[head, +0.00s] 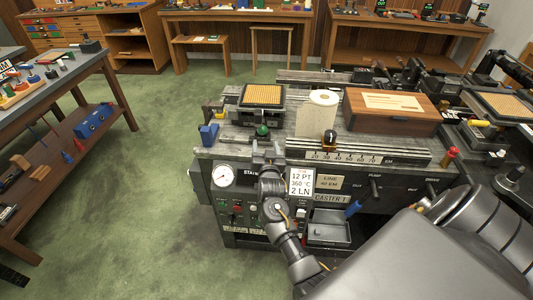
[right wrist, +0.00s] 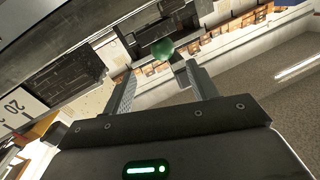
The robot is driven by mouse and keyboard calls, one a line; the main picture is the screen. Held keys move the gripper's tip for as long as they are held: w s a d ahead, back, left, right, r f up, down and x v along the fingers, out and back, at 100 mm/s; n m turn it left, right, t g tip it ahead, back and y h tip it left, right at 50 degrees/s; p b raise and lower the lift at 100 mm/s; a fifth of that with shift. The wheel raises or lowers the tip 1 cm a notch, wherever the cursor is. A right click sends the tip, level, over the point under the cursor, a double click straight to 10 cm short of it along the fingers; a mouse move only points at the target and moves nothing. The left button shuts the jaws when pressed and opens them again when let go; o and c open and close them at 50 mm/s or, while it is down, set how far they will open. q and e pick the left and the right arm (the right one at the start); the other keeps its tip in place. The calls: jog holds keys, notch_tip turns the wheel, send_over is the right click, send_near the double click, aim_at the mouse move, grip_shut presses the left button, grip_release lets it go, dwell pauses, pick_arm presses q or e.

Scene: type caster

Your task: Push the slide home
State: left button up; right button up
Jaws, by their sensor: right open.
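The slide appears to be the dark carriage (head: 258,116) bearing a gold grid plate (head: 264,95) on the caster; I cannot tell how far in it sits. A green ball knob (head: 262,130) is at its front. My right gripper (head: 266,152) is just in front of the knob at the machine's front edge, fingers apart and empty. In the right wrist view the green knob (right wrist: 162,49) shows beyond and between the open fingertips (right wrist: 160,72); I see no clear contact. My left gripper is not in view.
A black ball knob (head: 330,137) stands by the numbered scale (head: 343,157) to the right. A paper roll (head: 321,112) and wooden box (head: 391,110) sit on the caster top. A blue block (head: 209,134) is left of the knob. Green floor lies clear to the left.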

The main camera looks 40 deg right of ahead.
jog(key=shift+v, duration=1.2)
jog(key=shift+f, duration=0.1)
